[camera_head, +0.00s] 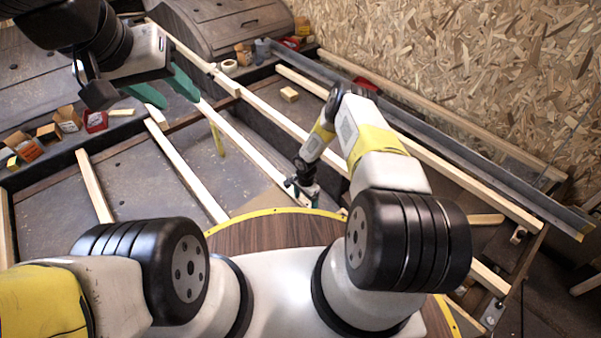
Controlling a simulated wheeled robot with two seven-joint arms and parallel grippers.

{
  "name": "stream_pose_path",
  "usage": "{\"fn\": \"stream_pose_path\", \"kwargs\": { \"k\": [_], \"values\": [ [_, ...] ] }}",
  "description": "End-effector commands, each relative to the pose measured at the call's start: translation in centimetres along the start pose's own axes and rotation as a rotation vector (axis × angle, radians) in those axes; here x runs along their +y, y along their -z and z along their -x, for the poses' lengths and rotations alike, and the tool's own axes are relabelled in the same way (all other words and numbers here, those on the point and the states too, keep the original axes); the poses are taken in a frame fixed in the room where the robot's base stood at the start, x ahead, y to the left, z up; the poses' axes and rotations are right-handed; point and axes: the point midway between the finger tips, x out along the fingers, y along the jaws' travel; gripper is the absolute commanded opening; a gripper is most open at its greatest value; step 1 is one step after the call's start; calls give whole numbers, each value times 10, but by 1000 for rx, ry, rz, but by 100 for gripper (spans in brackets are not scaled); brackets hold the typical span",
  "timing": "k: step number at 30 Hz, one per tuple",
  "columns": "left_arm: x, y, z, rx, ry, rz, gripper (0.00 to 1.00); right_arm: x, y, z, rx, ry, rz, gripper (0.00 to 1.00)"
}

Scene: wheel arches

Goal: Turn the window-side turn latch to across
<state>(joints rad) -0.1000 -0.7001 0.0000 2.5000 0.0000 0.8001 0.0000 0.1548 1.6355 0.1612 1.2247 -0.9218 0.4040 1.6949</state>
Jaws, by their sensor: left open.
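My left gripper (165,88) is at the upper left. Its two green fingers are apart, with nothing seen between them. It hangs above the floor area between two dark wood-grain covers. My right gripper (303,188) is low near the centre, beside a pale wooden slat; its fingers are too small to read. The far curved cover (215,20) bears a small dark fitting (250,23) that may be a turn latch. It is apart from both grippers. The left cover (30,75) is partly hidden by my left arm. I cannot tell which fitting is the window-side latch or its direction.
Pale wooden slats (185,170) and a long grey rail (450,145) cross the floor. Small boxes (67,119) and a red box (96,121) stand at the left. A wooden block (289,94) and a tape roll (229,66) lie farther back. A chipboard wall (480,60) bounds the right.

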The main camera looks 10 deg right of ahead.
Motion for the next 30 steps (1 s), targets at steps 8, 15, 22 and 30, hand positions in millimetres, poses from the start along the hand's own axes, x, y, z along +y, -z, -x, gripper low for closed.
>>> {"fn": "stream_pose_path", "kwargs": {
  "k": [8, 15, 22, 30],
  "values": [
    [0, 0, 0, 0, 0, 0, 45, 0, 0, 0, 0, 0, 1, 30],
    [0, 0, 0, 0, 0, 0, 45, 0, 0, 0, 0, 0, 25, 30],
    [0, 0, 0, 0, 0, 0, 45, 0, -2, 1, 2, 0, 132, 30],
    [0, 0, 0, 0, 0, 0, 45, 0, -5, 1, 1, 0, 365, 30]
  ]
}}
